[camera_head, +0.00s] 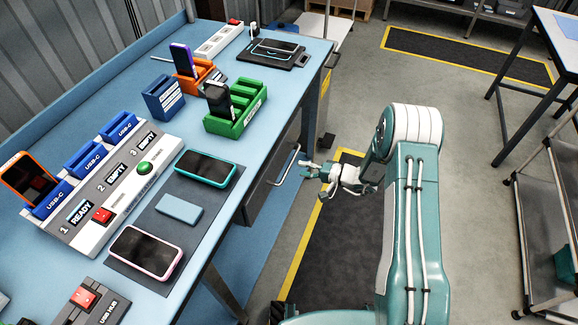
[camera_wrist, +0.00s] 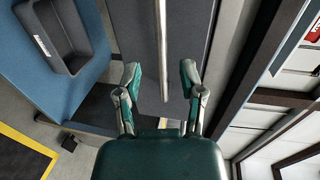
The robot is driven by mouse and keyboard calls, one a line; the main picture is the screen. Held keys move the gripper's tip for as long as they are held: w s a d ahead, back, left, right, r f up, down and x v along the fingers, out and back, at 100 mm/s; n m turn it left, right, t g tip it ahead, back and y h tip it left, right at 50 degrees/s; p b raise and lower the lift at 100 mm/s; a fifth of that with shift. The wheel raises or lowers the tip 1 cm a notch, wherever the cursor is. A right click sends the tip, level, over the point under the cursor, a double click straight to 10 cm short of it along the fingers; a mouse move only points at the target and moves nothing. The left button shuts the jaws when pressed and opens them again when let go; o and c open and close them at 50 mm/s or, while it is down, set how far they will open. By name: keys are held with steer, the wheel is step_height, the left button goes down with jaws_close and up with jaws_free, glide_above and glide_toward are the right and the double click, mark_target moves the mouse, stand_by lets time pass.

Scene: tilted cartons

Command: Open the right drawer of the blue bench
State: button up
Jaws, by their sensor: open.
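The blue bench (camera_head: 262,68) runs along the left of the head view. Under its right-hand edge is a dark grey drawer front (camera_head: 262,192) with a curved metal bar handle (camera_head: 287,166). The drawer looks shut, with no gap showing. My gripper (camera_head: 312,170) is open just to the right of the handle. In the wrist view the handle (camera_wrist: 163,45) is a pale bar running down from the top, and its lower end lies between the spread fingers of my gripper (camera_wrist: 161,76). The fingers are not closed on it. The dark drawer front (camera_wrist: 188,30) lies behind.
Phones, a green rack (camera_head: 236,108), a charging station (camera_head: 105,190) and a grey mat (camera_head: 205,200) lie on the bench top. The wrist view shows a dark bin (camera_wrist: 68,35) at left. A metal cart (camera_head: 548,225) stands at right. The floor between is clear.

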mark_target(289, 165)
steer(key=x, duration=0.5)
steer(key=shift+a, duration=0.25)
jaws_close()
